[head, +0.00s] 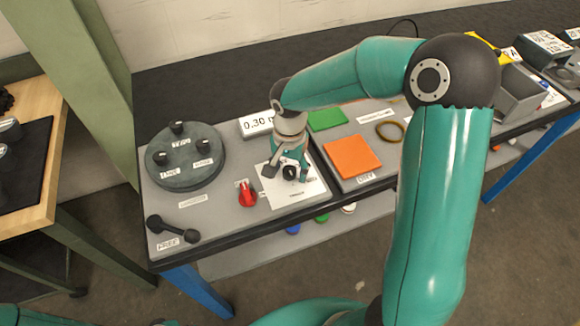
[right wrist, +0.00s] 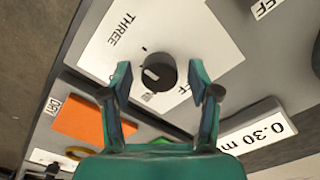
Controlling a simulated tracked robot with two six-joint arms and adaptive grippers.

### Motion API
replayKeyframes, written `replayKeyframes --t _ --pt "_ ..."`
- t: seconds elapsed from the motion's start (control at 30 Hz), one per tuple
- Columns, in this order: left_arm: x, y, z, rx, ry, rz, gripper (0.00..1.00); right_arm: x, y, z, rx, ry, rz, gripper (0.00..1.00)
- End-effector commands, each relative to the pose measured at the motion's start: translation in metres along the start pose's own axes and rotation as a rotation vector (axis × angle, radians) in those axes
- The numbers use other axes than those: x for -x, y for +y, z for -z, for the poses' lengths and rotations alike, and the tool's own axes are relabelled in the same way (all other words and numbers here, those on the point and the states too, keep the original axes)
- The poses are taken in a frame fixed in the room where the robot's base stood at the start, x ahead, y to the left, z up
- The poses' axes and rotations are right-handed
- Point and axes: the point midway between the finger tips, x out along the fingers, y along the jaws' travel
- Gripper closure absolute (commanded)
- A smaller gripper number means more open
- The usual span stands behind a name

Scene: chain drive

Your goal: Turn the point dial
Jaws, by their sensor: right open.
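The point dial is a round black knob with a pale mark, on a white plate (head: 310,191). It shows between the fingers in the right wrist view (right wrist: 158,72), where the plate carries the word THREE and a partly covered label. In the head view the dial (head: 290,173) is partly hidden by my right gripper (head: 286,172). My right gripper is open, pointing down over the dial, with one finger on each side of it. In the right wrist view the fingertips (right wrist: 162,75) stand apart from the knob, with gaps on both sides. My left gripper is not in view.
A red knob (head: 247,193) stands left of the plate. A round dark base with black pegs (head: 186,172) is further left, and a black dumbbell-shaped piece (head: 172,230) at the front left. An orange pad (head: 352,157) and a 0.30 sign (head: 257,123) are near.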

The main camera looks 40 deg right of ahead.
Motion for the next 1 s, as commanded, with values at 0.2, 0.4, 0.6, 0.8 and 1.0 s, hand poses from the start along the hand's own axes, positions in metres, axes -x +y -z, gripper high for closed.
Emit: replayKeyframes --t 0.2,0.4,0.6,0.8,1.0 --pt "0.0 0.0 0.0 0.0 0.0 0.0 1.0 0.0001 -0.0001 -0.0001 0.0 0.0 0.0 0.45" --pt "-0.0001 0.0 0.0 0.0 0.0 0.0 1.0 0.0003 -0.0001 -0.0001 0.001 0.0 0.0 0.79" --pt "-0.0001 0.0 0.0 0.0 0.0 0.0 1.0 0.0004 -0.0003 -0.0001 0.001 0.0 0.0 0.99" --pt "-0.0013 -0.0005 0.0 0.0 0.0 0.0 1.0 0.0002 -0.0004 0.0 0.023 0.0 0.0 0.99" --pt "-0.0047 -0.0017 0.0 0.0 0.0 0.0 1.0 -0.0003 -0.0006 0.0002 0.099 0.001 0.0 0.99"
